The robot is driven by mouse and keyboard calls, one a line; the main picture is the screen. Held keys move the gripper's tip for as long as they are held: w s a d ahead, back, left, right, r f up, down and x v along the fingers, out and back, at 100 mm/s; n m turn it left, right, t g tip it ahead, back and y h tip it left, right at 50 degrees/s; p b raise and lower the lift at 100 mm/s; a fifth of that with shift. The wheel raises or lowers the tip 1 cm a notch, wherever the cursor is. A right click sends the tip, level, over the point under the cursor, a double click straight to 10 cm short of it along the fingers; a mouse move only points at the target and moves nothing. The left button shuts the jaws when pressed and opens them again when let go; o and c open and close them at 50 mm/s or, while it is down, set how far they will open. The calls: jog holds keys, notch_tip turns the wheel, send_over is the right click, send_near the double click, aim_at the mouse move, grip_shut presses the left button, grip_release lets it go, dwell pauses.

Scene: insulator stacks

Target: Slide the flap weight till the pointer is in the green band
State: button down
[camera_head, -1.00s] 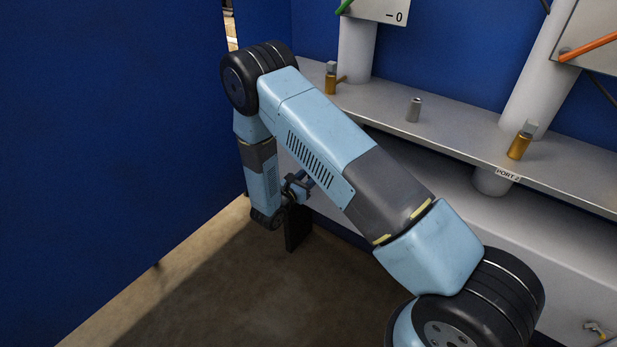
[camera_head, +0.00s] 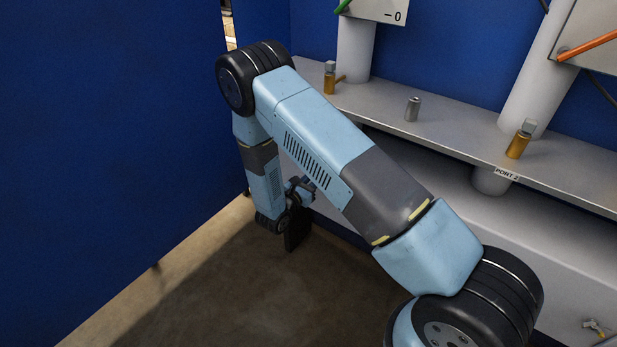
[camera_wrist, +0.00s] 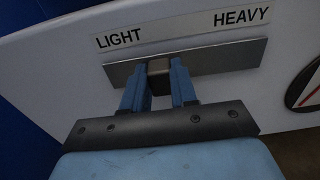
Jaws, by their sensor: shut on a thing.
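The rail is below a label strip (camera_wrist: 180,27) reading LIGHT at the left and HEAVY at the right. My gripper (camera_wrist: 160,78) has its two blue fingers on either side of the block and is shut on it. The block is left of the rail's middle. A round dial (camera_wrist: 306,88) is cut off at the right edge; part of a red mark shows. The pointer and green band cannot be made out. In the head view my arm hides the weight.
In the head view, a grey shelf (camera_head: 455,132) runs along the wall with brass fittings (camera_head: 518,145) and a small grey cylinder (camera_head: 413,109) on it. White columns (camera_head: 535,80) rise behind. A blue wall (camera_head: 110,150) stands at the left. Brown floor (camera_head: 235,310) is open below.

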jog(key=shift+s+d, duration=0.4)
jog(key=shift+d, duration=0.05)
jog(key=c, duration=0.9)
grip_release()
jog(key=v, duration=1.3)
jog(key=shift+s+a, duration=0.2)
jog(key=shift+s, duration=0.05)
